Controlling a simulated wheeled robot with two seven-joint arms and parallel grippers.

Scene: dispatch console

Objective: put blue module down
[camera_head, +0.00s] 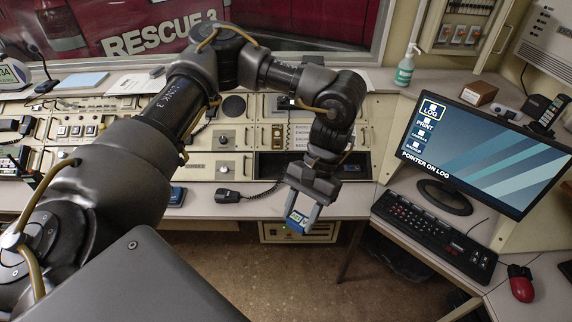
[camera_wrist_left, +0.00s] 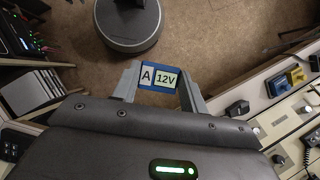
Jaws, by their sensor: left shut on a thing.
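The blue module (camera_head: 297,221) is held by my left gripper (camera_head: 302,218) in the head view, in front of the console's front edge and above the floor. My right gripper is in neither view.
The console desk (camera_head: 350,200) has a dark open bay (camera_head: 270,163) behind the gripper. A hand microphone (camera_head: 227,196) with a coiled cord lies left of it. A monitor (camera_head: 480,150), keyboard (camera_head: 430,232) and red mouse (camera_head: 521,285) stand on the right.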

